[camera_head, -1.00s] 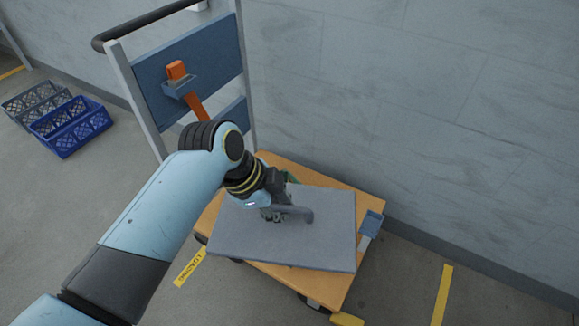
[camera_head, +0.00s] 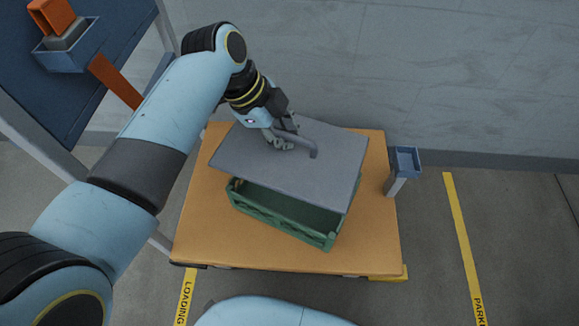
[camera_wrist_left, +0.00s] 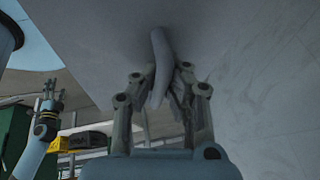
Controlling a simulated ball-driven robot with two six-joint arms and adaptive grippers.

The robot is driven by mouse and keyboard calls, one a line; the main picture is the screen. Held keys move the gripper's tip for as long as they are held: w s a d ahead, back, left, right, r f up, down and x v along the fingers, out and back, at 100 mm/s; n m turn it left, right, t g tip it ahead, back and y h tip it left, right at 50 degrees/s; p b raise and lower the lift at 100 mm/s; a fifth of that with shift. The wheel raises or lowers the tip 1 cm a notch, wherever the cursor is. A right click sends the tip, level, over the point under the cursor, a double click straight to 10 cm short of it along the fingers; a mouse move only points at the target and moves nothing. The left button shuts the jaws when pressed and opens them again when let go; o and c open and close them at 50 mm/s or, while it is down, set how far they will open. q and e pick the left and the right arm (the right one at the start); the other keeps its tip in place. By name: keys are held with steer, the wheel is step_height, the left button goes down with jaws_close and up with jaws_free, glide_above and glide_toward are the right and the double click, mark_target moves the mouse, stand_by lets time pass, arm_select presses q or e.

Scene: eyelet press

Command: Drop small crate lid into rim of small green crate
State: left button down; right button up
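The small crate lid (camera_head: 310,175) is a flat grey panel with a bar handle (camera_head: 300,143) on top. My left gripper (camera_head: 279,140) is shut on this handle, and the left wrist view shows the handle between its fingers (camera_wrist_left: 160,80). The lid hangs above the small green crate (camera_head: 280,222) and hides its far part. The crate's near wall and some of its inside show below the lid's near edge, with a gap between. My right gripper (camera_wrist_left: 51,98) shows small in the left wrist view, away from the lid, its fingers apart.
The crate stands on the orange deck (camera_head: 210,235) of a cart beside the grey wall. A blue-grey holder (camera_head: 403,163) sits at the deck's right edge. The deck's near strip is clear.

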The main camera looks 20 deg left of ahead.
mark_target(290, 150)
arm_select(q)
steer(key=shift+m, duration=0.4)
steer(key=f, duration=0.1)
steer(key=f+b, duration=0.1)
steer(key=f, duration=0.1)
steer(key=f+b, duration=0.1)
steer(key=shift+w+d+f, duration=0.15)
steer(key=shift+w+d, duration=0.1)
steer(key=shift+d, duration=0.05)
steer(key=shift+w+f+b, duration=0.15)
steer(key=shift+f+b, duration=0.1)
steer(key=shift+b, duration=0.35)
arm_select(e)
step_height(290, 150, down, 4)
arm_select(q)
steer(key=shift+f, duration=0.15)
step_height(290, 150, down, 2)
steer(key=shift+f+b, duration=0.1)
steer(key=shift+b, duration=1.15)
steer(key=shift+f+b, duration=1.35)
steer(key=shift+f, duration=0.35)
arm_select(e)
steer(key=w+a+r, duration=0.2)
steer(key=w+r, duration=0.4)
steer(key=w, duration=0.5)
steer(key=shift+w, duration=0.15)
